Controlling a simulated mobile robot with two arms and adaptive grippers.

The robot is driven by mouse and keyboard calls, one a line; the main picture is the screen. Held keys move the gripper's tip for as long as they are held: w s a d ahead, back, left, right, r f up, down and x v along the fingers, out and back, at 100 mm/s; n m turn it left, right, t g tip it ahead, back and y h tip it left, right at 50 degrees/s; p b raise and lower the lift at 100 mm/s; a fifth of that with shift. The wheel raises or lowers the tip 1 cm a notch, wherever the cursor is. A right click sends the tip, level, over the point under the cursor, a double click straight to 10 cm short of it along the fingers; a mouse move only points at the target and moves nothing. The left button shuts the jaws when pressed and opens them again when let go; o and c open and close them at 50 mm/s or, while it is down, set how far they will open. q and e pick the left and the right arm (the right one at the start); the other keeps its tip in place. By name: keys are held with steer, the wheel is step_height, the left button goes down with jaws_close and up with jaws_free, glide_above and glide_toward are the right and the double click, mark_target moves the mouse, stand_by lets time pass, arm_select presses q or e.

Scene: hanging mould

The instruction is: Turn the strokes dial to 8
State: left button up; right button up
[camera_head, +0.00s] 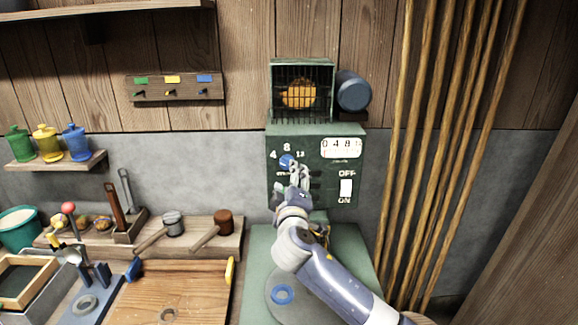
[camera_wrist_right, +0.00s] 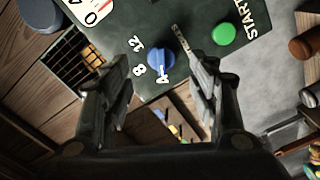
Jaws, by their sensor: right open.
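The strokes dial is a blue knob (camera_head: 287,162) on the front of a green machine box (camera_head: 318,180), with the numbers 4, 8 and 12 around it. In the right wrist view the blue dial (camera_wrist_right: 161,60) shows between my fingers, and its pale mark appears to face the 4. My right gripper (camera_head: 297,177) is in front of the panel, just below and right of the dial in the head view. Its jaws (camera_wrist_right: 157,70) are open and empty, one finger on each side of the dial's line of sight; contact is not visible. My left gripper is not in view.
A white OFF/ON switch (camera_head: 346,188) and a counter gauge (camera_head: 341,148) sit right of the dial. A green START button (camera_wrist_right: 223,34) is near the dial. A cage (camera_head: 301,90) stands on the box. Poles (camera_head: 440,150) lean at right.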

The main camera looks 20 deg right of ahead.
mark_target(287, 164)
steer(key=p+x, duration=0.1)
steer(key=x, duration=0.6)
steer(key=shift+w, duration=0.2)
steer(key=shift+f, duration=0.1)
steer(key=c, duration=1)
